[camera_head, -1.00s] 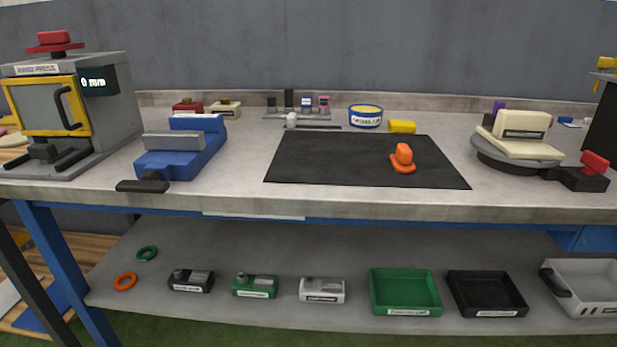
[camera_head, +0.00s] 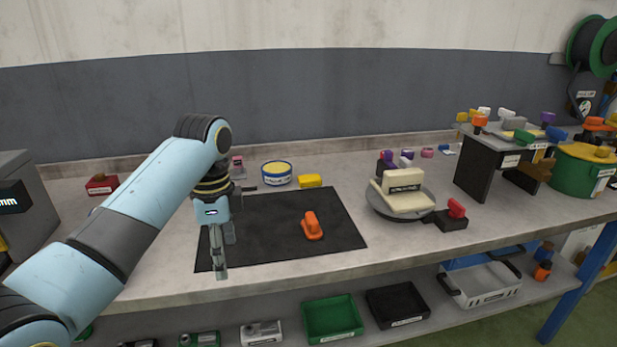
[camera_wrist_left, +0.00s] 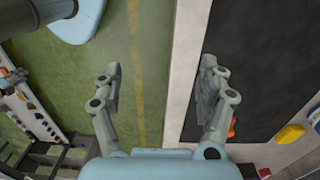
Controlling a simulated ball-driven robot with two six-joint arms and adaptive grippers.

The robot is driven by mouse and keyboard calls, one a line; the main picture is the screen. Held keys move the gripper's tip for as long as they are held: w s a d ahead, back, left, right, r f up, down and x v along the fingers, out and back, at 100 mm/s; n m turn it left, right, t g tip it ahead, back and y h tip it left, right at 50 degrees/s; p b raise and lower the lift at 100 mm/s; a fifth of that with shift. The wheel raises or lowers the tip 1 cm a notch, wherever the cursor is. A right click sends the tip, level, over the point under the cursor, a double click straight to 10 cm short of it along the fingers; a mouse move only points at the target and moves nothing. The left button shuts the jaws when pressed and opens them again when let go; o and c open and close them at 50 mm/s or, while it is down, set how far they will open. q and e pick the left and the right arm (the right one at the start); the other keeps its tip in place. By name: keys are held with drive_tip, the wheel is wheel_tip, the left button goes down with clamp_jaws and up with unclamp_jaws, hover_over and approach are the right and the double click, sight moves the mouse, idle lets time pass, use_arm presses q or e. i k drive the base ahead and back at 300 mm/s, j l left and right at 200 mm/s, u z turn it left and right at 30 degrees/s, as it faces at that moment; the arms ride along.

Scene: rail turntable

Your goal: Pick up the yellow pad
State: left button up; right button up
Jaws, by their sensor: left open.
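The yellow pad (camera_head: 310,181) lies on the bench just behind the black mat, to the right of a round blue-and-white tin. It also shows at the right edge of the left wrist view (camera_wrist_left: 290,134). My left gripper (camera_head: 222,262) hangs pointing down over the front left part of the mat, left of and nearer than the pad. In the left wrist view its two fingers (camera_wrist_left: 158,85) are apart with nothing between them, over the bench's front edge. My right gripper is not in view.
An orange piece (camera_head: 312,227) stands on the black mat (camera_head: 272,218). The tin (camera_head: 277,173) is close beside the pad. A turntable (camera_head: 399,205) with a cream block is to the right. The bench between mat and turntable is clear.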

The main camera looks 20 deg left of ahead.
sight(305, 180)
drive_tip(key=i, duration=1.5)
